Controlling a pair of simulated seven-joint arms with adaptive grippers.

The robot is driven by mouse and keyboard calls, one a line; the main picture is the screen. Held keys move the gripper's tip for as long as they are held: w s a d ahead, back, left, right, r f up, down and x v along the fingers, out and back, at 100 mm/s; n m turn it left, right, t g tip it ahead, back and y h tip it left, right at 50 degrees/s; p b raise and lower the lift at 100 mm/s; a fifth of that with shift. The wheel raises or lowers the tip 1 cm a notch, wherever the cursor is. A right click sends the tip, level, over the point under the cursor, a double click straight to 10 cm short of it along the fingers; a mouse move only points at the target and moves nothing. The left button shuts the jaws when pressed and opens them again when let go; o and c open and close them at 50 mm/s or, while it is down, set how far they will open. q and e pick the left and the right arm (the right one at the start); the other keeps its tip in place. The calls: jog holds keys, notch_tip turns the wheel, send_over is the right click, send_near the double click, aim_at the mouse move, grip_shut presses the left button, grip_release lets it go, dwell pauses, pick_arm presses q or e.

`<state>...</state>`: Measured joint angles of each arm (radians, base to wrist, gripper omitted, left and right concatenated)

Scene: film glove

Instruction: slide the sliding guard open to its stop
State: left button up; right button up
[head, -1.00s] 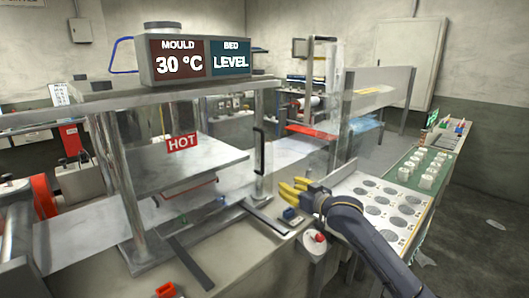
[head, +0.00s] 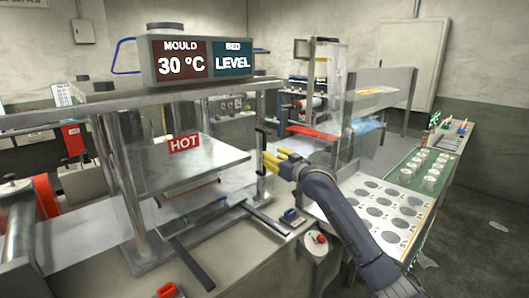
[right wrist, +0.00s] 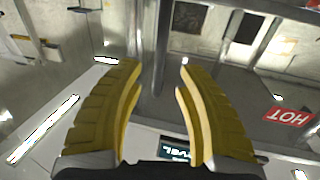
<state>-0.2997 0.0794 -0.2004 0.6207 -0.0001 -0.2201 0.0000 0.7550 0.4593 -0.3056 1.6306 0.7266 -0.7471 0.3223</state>
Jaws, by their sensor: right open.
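The sliding guard is a clear panel (head: 215,135) at the front of the press, with a black upright handle (head: 261,148) at its right end. My right gripper (head: 272,158) has yellow fingers. In the head view its fingertips are right beside the handle's lower half, on its right. In the right wrist view the two fingers (right wrist: 160,75) are spread apart, with an upright metal post (right wrist: 162,45) seen between and beyond them. I cannot tell whether the fingers touch the handle. My left gripper is not in view.
A red HOT sign (head: 184,143) hangs by the press plate (head: 205,165). A display box (head: 200,57) reads 30 °C and LEVEL.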

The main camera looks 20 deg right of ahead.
jog(key=shift+x, duration=3.1)
grip_shut()
